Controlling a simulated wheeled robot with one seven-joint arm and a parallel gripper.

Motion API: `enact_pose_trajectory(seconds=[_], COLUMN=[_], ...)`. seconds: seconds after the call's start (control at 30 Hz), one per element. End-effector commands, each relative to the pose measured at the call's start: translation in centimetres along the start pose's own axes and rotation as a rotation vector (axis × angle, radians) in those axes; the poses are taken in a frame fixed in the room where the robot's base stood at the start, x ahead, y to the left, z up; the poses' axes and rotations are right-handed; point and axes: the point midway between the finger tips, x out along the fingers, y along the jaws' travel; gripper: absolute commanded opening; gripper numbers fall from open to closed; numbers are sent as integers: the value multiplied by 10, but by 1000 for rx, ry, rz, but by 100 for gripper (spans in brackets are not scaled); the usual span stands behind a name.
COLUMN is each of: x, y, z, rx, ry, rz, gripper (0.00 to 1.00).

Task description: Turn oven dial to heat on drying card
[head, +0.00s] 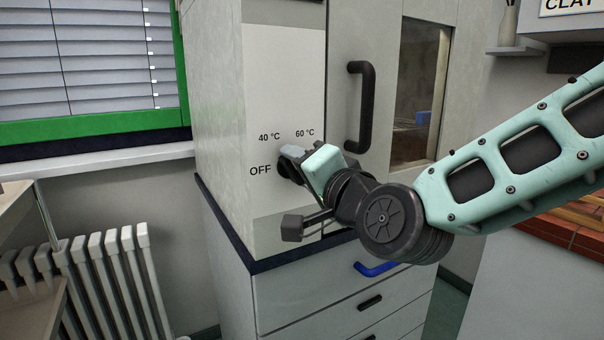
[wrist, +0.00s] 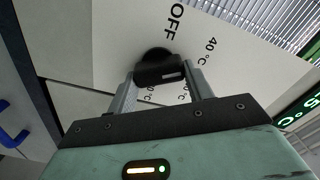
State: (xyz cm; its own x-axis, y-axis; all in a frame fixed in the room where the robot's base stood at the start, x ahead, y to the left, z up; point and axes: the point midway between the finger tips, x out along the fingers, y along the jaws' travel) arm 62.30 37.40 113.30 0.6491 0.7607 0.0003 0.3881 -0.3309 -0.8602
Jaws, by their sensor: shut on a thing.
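The oven dial (wrist: 158,66) is a black knob with a raised grip bar on the pale front panel (head: 283,85). A short pale mark shows near the right end of its bar in the wrist view. I cannot tell exactly which label it points to. The panel reads OFF, 40 °C and 60 °C in the head view; another label is partly hidden by my gripper. My gripper (wrist: 160,88) is shut on the dial, one finger on each side of the bar. In the head view my gripper (head: 289,164) mostly covers the dial. No drying card is seen.
The oven door has a black handle (head: 361,107) and a window (head: 415,90) to the right of my gripper. Drawers with a blue handle (head: 378,268) lie below. A radiator (head: 110,270) and a green-framed window with blinds (head: 80,60) are at left.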

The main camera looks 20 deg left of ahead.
Motion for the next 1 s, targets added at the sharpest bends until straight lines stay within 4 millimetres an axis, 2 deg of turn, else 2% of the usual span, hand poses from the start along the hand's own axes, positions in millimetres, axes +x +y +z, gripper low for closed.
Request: enact_pose_trajectory(seconds=[0.47,0.5,0.57,0.87,1.0], x=[0,0,0,-1,-13], y=[1,1,1,0,0], z=[0,0,0,0,0], rx=[12,12,12,11,10], ry=[-1,-1,-1,0,1], rz=[2,2,2,1,0], gripper=[28,59,73,73,73])
